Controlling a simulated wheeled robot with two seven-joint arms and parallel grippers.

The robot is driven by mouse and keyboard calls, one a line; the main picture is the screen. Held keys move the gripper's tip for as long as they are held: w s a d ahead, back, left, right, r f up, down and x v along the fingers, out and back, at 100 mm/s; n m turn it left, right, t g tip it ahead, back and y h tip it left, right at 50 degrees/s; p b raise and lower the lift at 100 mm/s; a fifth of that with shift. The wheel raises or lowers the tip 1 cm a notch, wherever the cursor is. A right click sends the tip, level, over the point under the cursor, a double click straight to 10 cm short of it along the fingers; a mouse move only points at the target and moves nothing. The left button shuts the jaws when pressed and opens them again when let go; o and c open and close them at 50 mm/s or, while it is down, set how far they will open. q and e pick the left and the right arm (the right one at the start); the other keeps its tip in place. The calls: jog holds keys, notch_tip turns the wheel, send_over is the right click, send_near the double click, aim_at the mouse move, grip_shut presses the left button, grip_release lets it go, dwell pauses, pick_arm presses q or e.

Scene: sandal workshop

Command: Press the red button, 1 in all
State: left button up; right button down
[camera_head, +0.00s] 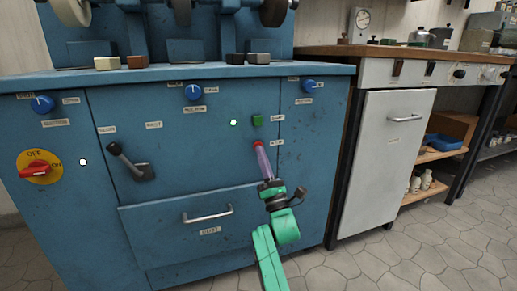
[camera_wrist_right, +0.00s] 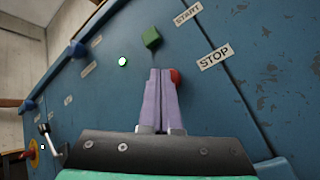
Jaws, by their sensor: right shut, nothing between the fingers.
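The red button (camera_wrist_right: 175,77) sits on the blue machine's front panel beside the STOP label (camera_wrist_right: 214,57). In the wrist view it shows at the right edge of my right gripper's (camera_wrist_right: 160,71) fingertips, which partly hide it. In the head view the red button (camera_head: 257,144) shows as a small red patch at the tips of my right gripper (camera_head: 260,147). The purple fingers are shut together and empty, pointing at the panel. I cannot tell whether they touch the button. My left gripper is out of view.
A green button (camera_head: 257,120) with a START label sits just above the red one. A green lamp (camera_head: 233,122) glows left of it. A black lever (camera_head: 130,162), a red rotary switch (camera_head: 38,168) and a drawer handle (camera_head: 207,214) stick out from the machine. A workbench (camera_head: 375,51) stands right.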

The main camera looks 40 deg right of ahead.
jog(key=shift+w+d+b, duration=0.15)
jog(key=shift+w+b, duration=0.25)
dwell(0.4)
jog(key=shift+s+y, duration=0.1)
jog(key=shift+y, duration=0.2)
jog(key=shift+s+a+p, duration=0.3)
jog(key=shift+s+p, duration=0.15)
jog(key=shift+s, duration=0.25)
jog(key=s, duration=0.1)
jog(key=s+a+p, duration=0.1)
jog(key=s, duration=0.1)
jog(key=s+p, duration=0.1)
jog(key=shift+s+a, duration=0.35)
jog(key=shift+s, duration=0.05)
dwell(0.5)
